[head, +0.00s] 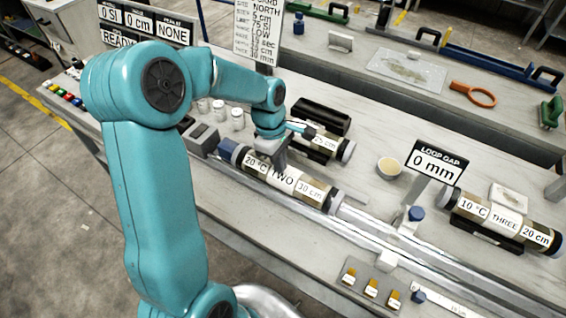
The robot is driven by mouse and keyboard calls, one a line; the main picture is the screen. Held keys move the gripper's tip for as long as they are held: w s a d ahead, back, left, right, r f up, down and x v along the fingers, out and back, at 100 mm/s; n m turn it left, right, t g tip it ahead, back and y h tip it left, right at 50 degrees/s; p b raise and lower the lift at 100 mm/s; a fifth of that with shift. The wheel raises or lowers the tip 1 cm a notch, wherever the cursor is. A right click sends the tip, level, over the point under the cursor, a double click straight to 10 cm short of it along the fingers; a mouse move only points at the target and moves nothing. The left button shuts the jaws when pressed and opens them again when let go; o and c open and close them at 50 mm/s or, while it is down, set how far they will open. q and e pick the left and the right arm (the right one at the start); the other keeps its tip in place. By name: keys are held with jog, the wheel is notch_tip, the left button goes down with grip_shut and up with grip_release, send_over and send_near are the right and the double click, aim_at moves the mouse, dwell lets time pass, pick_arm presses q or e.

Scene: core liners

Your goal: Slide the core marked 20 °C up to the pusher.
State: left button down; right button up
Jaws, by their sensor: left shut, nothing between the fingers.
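The core marked 20 °C (312,192) is a tube labelled "20 °C", "TWO" and "30 cm". It lies along the metal rail, with a blue cap at its left end and a dark cap at its right end. My left gripper (280,164) is shut and points down at the top of this core, between the "20 °C" and "TWO" labels; I cannot tell whether it touches. A grey block (201,139), perhaps the pusher, stands just left of the blue cap; I cannot tell if they touch. My right gripper is not in view.
Another core (326,144) marked 25 cm lies behind, by a black cradle. A core (501,221) marked 10 °C lies at the right. The "LOOP GAP 0 mm" sign (437,165) stands behind the rail (375,234). Small white jars (237,118) stand near the block.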

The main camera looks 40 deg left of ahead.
aim_at(245, 154)
pick_arm(q)
jog(key=shift+d, duration=0.1)
jog(key=s+a, duration=0.1)
jog(key=a, duration=0.3)
jog(key=a+b, duration=0.1)
jog(key=a, duration=0.3)
jog(key=s+a, duration=0.1)
jog(key=a, duration=0.2)
jog(key=shift+s+a+b, duration=0.3)
jog(key=shift+a+b, duration=0.1)
jog(key=shift+r, duration=0.1)
jog(key=shift+d, duration=0.1)
